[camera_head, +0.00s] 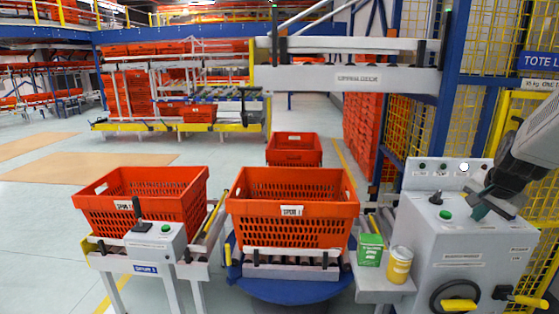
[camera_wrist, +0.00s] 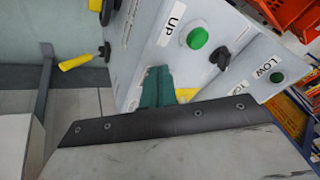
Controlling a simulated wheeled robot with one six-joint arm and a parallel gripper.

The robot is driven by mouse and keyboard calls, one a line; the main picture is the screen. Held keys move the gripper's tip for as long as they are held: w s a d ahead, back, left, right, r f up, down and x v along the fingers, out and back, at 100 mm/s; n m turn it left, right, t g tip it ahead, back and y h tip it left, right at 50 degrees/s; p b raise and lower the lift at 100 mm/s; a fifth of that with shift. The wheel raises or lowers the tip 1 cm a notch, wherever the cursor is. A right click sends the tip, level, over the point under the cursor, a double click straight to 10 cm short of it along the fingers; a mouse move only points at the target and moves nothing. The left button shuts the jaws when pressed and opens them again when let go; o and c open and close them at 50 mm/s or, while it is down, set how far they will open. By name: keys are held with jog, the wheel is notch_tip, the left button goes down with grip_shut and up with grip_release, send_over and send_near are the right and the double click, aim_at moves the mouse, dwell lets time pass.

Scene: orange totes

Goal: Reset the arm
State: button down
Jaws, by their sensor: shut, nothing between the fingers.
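My gripper (camera_head: 480,212) is at the right in the head view, at the end of my arm, which reaches in from the right edge. Its teal fingers are shut and empty, over the top of a grey control box (camera_head: 464,250). In the wrist view the fingers (camera_wrist: 157,88) show close together beside the "UP" label, below and left of a green button (camera_wrist: 197,39). Whether they touch the box, I cannot tell. The box also carries a black knob (camera_wrist: 221,57) and a panel with a "LOW" label and another green button (camera_wrist: 277,77).
Orange totes stand on the left stand (camera_head: 143,195), on the middle roller stand (camera_head: 292,207) and behind it (camera_head: 294,150). A green box (camera_head: 370,249) and a yellow can (camera_head: 399,265) stand left of the control box. Yellow mesh fencing (camera_head: 487,120) is behind it. Open floor lies at left.

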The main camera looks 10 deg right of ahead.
jog(key=s+a+r+n+g+y, duration=0.1)
jog(key=s+a+n, duration=0.5)
jog(key=s+a, duration=0.4)
jog(key=s+a+r+n+g+y, duration=0.1)
jog(key=s+a+n, duration=0.6)
jog(key=a, duration=1.4)
jog(key=s+r+g, duration=0.1)
jog(key=s, duration=0.3)
jog(key=shift+a+r+n+g+y, duration=0.2)
jog(key=shift+a+n+g+y, duration=0.1)
jog(key=shift+y, duration=0.1)
